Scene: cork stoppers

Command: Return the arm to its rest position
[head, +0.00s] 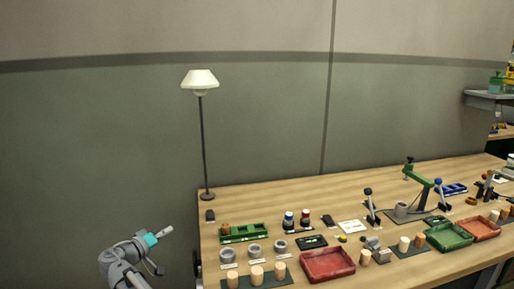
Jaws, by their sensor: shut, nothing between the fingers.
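My arm is at the lower left of the head view, left of the workbench (300,196) and apart from it. Its grey links are folded, and part of it is cut off by the bottom edge. My gripper (165,231) is at its upper right end, past a teal band, and points up and to the right. It is small in the picture; its fingers look closed together, with nothing seen between them.
A floor-lamp-like light (203,140) stands at the bench's left end. Near it are a green tray (243,239), grey rings, cork stoppers (257,275) and a red tray (327,279). A green-armed tool (420,181) stands further right. Open space surrounds my arm.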

